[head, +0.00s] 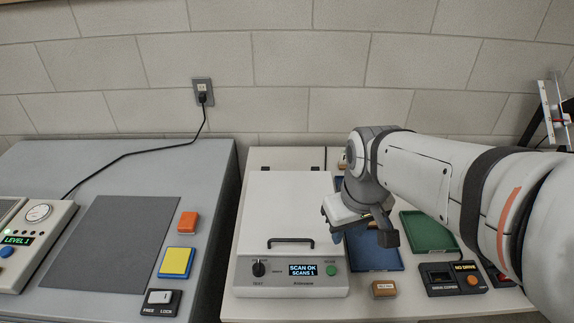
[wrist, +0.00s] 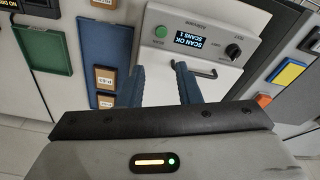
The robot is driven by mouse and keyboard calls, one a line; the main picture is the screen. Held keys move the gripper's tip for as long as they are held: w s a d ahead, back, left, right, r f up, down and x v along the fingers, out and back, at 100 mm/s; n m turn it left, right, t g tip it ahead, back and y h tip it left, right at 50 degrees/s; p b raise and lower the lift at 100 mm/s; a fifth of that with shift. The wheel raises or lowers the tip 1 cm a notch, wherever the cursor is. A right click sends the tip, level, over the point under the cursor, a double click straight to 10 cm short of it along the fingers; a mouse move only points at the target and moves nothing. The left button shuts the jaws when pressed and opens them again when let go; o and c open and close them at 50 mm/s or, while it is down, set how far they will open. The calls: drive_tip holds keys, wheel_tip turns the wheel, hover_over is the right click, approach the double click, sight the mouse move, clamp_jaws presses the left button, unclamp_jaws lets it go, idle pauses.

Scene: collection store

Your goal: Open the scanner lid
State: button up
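The scanner (head: 290,285) is a pale box with a white lid (head: 290,205) that lies flat and looks closed. A black bar handle (head: 291,240) is near the lid's front edge. The scanner's display (head: 303,270) reads SCAN OK, SCANS 1. My gripper (head: 362,236) is above and to the right of the scanner, apart from the handle. In the wrist view, my gripper (wrist: 159,68) has its two blue fingers spread with nothing held between them. There the handle (wrist: 206,72) shows beside the right-hand finger, partly hidden by it.
A blue tray (head: 375,256) and a green tray (head: 428,232) lie right of the scanner. A small brown block (head: 383,289) is near its front right corner. A drive copier (head: 452,279) stands farther right. A grey bench (head: 210,170) with coloured blocks is to the left.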

drive_tip(key=w+a+f+n+g, duration=0.2)
drive_tip(key=w+a+n, duration=0.4)
drive_tip(key=w+n, duration=0.15)
drive_tip(key=n+g+p, duration=0.1)
drive_tip(key=n+g, duration=0.1)
drive_tip(key=n, duration=0.5)
hover_over(288, 246)
wheel_tip(288, 246, down, 11)
drive_tip(key=shift+a+f, duration=0.1)
drive_tip(key=shift+f, duration=0.05)
drive_tip(key=shift+c, duration=0.2)
clamp_jaws()
